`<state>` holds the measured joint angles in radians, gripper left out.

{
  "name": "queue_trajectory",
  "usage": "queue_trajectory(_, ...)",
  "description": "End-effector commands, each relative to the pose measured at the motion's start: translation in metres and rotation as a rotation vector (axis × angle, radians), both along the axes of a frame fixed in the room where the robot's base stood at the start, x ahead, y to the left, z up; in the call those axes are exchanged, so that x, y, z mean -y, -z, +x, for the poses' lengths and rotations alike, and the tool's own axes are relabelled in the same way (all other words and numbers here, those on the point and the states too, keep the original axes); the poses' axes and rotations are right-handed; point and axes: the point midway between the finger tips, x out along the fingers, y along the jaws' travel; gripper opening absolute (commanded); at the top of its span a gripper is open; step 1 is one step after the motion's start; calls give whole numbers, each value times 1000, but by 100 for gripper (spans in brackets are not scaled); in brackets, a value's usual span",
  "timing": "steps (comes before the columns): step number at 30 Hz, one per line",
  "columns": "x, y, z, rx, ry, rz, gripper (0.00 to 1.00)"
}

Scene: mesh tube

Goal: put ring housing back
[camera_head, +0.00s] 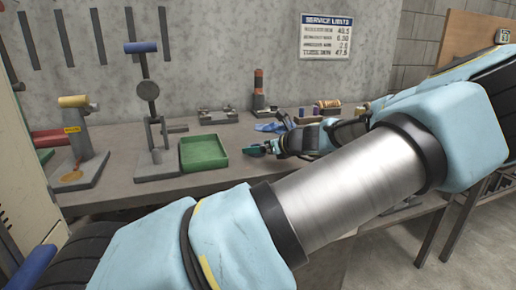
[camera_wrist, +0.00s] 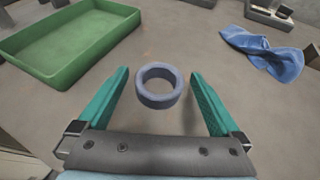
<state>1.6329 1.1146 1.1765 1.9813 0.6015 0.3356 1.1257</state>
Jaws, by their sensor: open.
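The ring housing, a short blue-grey ring, (camera_wrist: 160,101) lies flat on the bench in the wrist view, its hole facing up. My gripper (camera_wrist: 158,82) is open, with one teal finger on each side of the ring. Gaps show between the ring and both fingers, so neither appears to touch it. In the head view my gripper (camera_head: 262,148) is low over the bench, just right of the green tray. I cannot make out the ring there.
The green tray (camera_wrist: 68,77) is left of the ring and a blue cloth (camera_wrist: 262,51) lies to the right. Small fixtures (camera_head: 216,116) sit along the wall.

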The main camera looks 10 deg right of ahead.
Motion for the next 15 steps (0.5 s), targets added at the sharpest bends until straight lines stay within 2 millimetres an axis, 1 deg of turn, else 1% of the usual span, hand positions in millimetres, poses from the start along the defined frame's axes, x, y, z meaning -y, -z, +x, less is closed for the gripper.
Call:
queue_trajectory(1, 6, -2, -8, -1, 6, -3, 100)
queue_trajectory(9, 32, -24, -53, -1, 6, -4, 100)
queue_trajectory(15, 46, -36, -78, -1, 5, -2, 100)
